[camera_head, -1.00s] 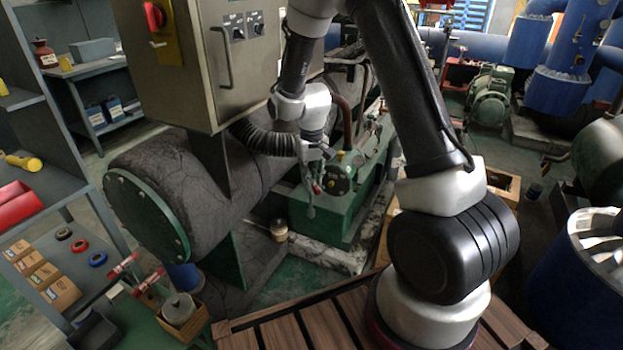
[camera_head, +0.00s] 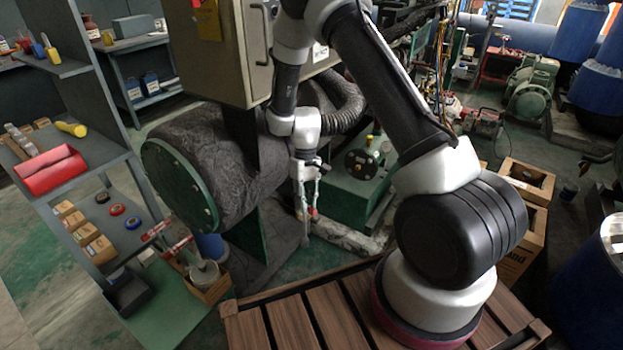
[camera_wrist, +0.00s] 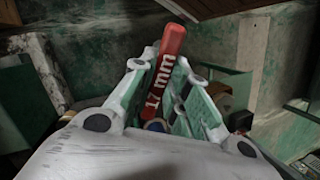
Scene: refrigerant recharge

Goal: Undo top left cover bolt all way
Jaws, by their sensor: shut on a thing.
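My gripper (camera_head: 307,190) hangs pointing down in the head view, left of the green compressor (camera_head: 350,200). It is shut on a red-handled tool (camera_wrist: 164,72) marked "17 mm", which shows between the fingers in the wrist view. In the head view a thin grey part of the tool (camera_head: 306,230) hangs below the fingers. The compressor has a dark round end cover (camera_head: 362,164); my gripper is apart from it. A larger green round cover (camera_head: 178,187) closes the end of the wrapped cylinder at left. Single cover bolts are too small to tell.
A grey control cabinet (camera_head: 222,50) stands above the cylinder. Shelves (camera_head: 75,175) with a red toolbox and boxes stand at left. My base is by a slatted wooden platform (camera_head: 290,320). Wooden crates (camera_head: 520,230) and a blue drum (camera_head: 590,275) are at right.

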